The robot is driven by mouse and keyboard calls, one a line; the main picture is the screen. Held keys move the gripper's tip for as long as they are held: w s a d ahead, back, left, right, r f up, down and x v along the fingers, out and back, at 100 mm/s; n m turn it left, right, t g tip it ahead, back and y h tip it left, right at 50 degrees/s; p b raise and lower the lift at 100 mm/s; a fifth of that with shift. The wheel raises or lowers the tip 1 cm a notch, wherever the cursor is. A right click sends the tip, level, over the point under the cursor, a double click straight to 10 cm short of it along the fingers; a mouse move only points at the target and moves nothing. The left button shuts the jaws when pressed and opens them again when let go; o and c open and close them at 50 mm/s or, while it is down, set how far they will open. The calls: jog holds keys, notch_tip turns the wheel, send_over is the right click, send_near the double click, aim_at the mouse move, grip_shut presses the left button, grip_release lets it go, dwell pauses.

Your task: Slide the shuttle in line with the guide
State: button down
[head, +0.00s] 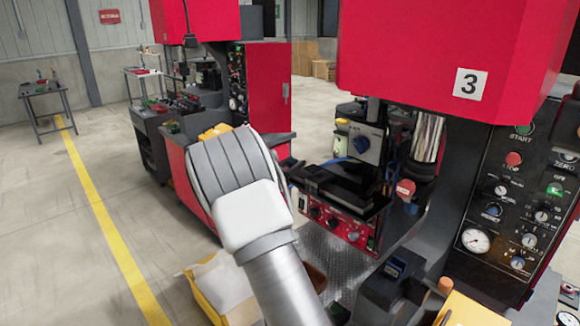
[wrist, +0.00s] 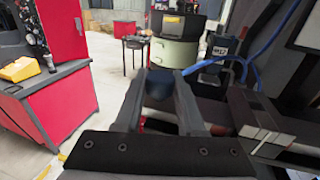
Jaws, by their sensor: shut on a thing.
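In the wrist view my gripper (wrist: 161,80) has its two grey fingers closed around a dark blue rounded knob (wrist: 159,88). The knob appears to be the shuttle's handle; the body under it is mostly hidden by the fingers and gripper base. A dark rail assembly with a grey slotted block (wrist: 256,118), possibly the guide, lies just right of the fingers. I cannot tell whether shuttle and guide line up. In the head view my wrist hides the gripper and knob; a black slide-like assembly (head: 345,186) shows to its right, above a red control panel (head: 335,222).
A red machine marked 3 (head: 450,60) with a gauge panel (head: 500,215) stands at the right. Blue hoses (wrist: 264,55) curve close by on the gripper's right. A yellow bin (head: 205,300) sits low beside my arm. Open floor (head: 60,220) lies to the left.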

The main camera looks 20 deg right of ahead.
jog(key=shift+s, duration=0.15)
jog(key=c, duration=0.5)
grip_release()
jog(key=b+v, duration=0.3)
jog(key=v, duration=1.4)
jog(key=shift+a+r, duration=0.1)
